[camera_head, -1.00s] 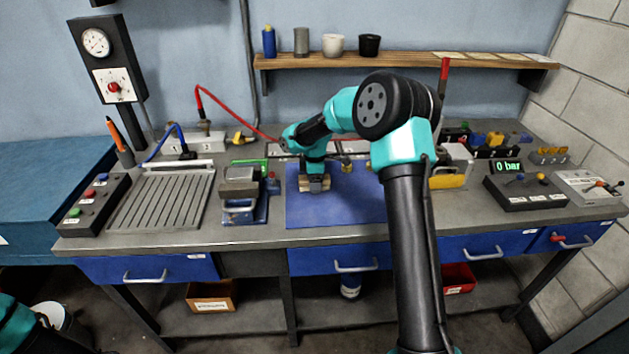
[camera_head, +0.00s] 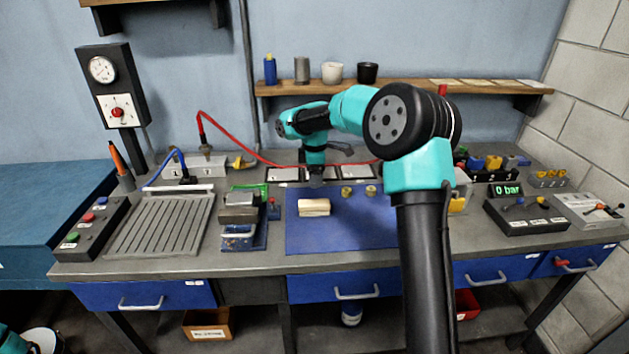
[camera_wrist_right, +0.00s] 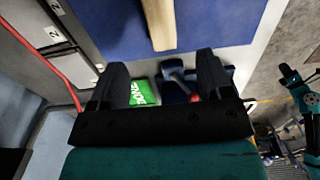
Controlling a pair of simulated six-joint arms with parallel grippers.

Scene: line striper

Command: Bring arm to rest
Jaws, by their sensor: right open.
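My right arm reaches across the bench, and its gripper (camera_head: 316,181) hangs behind a pale wooden block (camera_head: 314,207) on the blue mat (camera_head: 350,232). In the right wrist view the gripper (camera_wrist_right: 162,80) has its two dark fingers spread wide with nothing held between them. The block (camera_wrist_right: 160,24) lies beyond the fingertips there, apart from them. Only a teal bit of my left arm shows at the lower left corner of the head view, and its gripper is out of frame.
A vise (camera_head: 240,220) and a grooved plate (camera_head: 162,224) stand left of the mat. Small brass-coloured pieces (camera_head: 347,192) sit at the mat's back. A red hose (camera_head: 235,147) runs behind. A shelf (camera_head: 400,87) with cups hangs above. The mat's front is clear.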

